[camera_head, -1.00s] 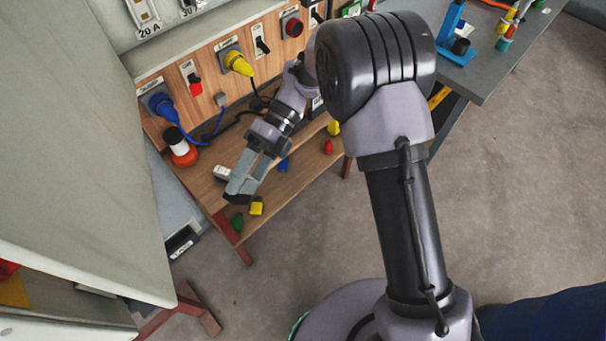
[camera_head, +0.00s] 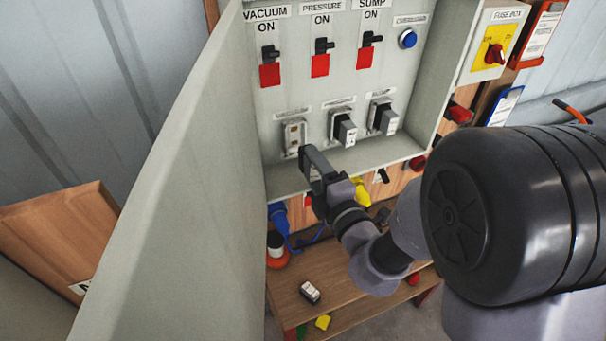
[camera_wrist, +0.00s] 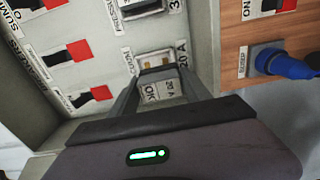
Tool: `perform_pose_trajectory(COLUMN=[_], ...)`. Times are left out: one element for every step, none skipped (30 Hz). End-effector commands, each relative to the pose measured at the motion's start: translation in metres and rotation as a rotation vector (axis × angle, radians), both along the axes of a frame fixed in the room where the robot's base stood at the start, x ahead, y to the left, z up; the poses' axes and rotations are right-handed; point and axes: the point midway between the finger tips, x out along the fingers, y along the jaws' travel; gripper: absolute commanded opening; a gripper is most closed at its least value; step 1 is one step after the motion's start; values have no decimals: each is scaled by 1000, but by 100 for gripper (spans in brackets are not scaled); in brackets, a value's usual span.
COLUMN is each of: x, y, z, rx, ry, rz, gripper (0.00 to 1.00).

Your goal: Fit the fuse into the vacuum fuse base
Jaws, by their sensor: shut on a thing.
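The vacuum fuse base (camera_head: 293,134) is the left one of three in the grey cabinet. It looks empty, with its contacts showing. My gripper (camera_head: 311,158) is at its lower right edge. In the head view the fuse is mostly hidden by my fingers. A loose fuse (camera_head: 310,291) lies on the wooden bench.
Two bases on the right hold fuses (camera_head: 344,128) and (camera_head: 383,119). Red switches (camera_head: 270,74) are above. The open cabinet door (camera_head: 180,200) stands close on the left. A blue plug (camera_wrist: 285,65) and a yellow plug (camera_head: 361,191) stick out below the cabinet.

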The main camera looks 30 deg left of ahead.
Motion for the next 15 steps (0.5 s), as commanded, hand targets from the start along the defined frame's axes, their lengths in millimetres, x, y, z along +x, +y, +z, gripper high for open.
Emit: perform_pose_trajectory(x=[0, 0, 1, 1, 1, 1, 1, 1, 1, 0, 0, 0, 1, 3, 6], y=[0, -1, -1, -1, 0, 0, 0, 0, -1, -1, -2, -5, -3, 0, 4], z=[0, 0, 0, 0, 1, 1, 0, 0, 1, 1, 1, 2, 3, 3, 4], rx=[2, 3, 4, 4, 4, 4, 5, 5, 4, 4, 5, 6, 7, 8, 7], ry=[-2, -3, -3, -3, -3, -3, -4, -4, -2, -2, 0, 1, 1, 0, -1], rz=[-3, -4, -5, -4, -4, -4, -4, -4, -4, -4, -5, -8, -7, -6, -5], gripper=[7, 7, 7, 7, 7, 7, 7, 7, 7, 7, 7, 7, 7, 7, 7])
